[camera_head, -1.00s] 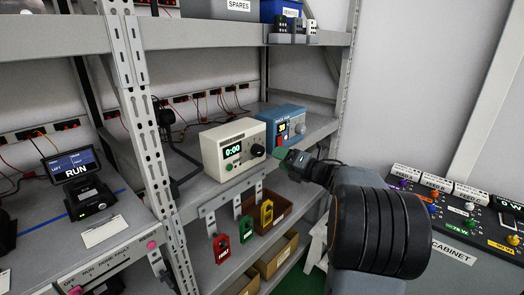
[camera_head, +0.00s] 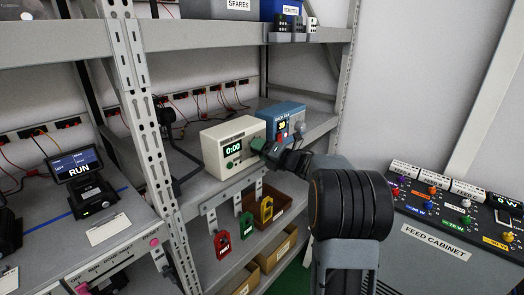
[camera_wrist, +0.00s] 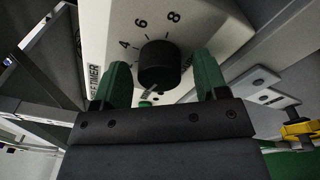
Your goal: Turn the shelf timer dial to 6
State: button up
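The shelf timer (camera_head: 222,146) is a cream box on the middle shelf with a green display reading 0:00 and a green button. Its black dial (camera_wrist: 158,64) fills the middle of the wrist view, with the numbers 4, 6 and 8 beside it on the cream face. The dial's pointer mark seems to point down and left, away from those numbers. My gripper (camera_wrist: 160,82) is open, with one green finger on each side of the dial and gaps showing between. In the head view my gripper (camera_head: 262,148) hides the dial.
A blue box with a lit display (camera_head: 285,122) stands right of the timer. Red, green and yellow tags (camera_head: 246,226) hang below the shelf edge. The feed cabinet (camera_head: 440,245) is at right. A rack post (camera_head: 150,130) stands at left.

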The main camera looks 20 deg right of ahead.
jog(key=c, duration=0.9)
jog(key=shift+o, duration=0.2)
jog(key=shift+m, duration=0.3)
jog(key=m+p, duration=0.3)
jog(key=m, duration=0.9)
jog(key=m+t+h+p, duration=0.1)
jog(key=m+p, duration=0.2)
jog(key=m, duration=0.9)
jog(key=shift+a+t, duration=0.1)
jog(key=shift+t, duration=0.2)
jog(key=shift+m+h, duration=0.4)
jog(key=o, duration=0.9)
